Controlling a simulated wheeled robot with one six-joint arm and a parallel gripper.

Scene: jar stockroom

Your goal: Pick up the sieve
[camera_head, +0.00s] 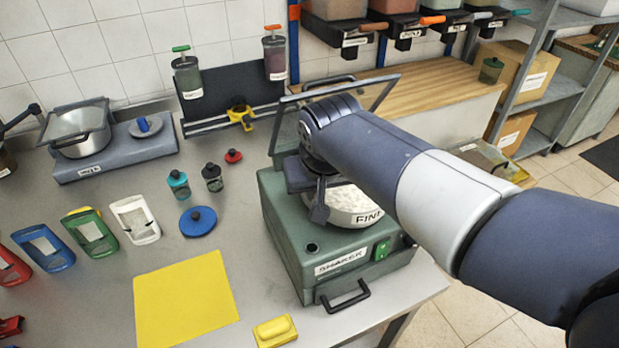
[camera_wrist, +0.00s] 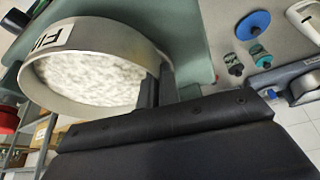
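The sieve (camera_head: 354,216) is a round, pale metal ring with a "FINE" label and whitish, grainy contents. It sits at the top of the green shaker (camera_head: 285,222), partly hidden by my arm. In the wrist view the sieve (camera_wrist: 60,88) fills the upper left, with its label on the wall. My gripper (camera_head: 319,200) points down at the sieve's left side. In the wrist view my gripper (camera_wrist: 158,85) has one finger inside the ring and one outside, close against the wall with little gap. It looks shut on the rim.
The shaker's clear-framed lid (camera_head: 385,92) stands raised behind my arm. A yellow mat (camera_head: 187,300), a yellow block (camera_head: 275,331), a blue lid (camera_head: 198,221) and small jars (camera_head: 179,184) lie left of the shaker. A grey scale (camera_head: 150,150) stands at the back left.

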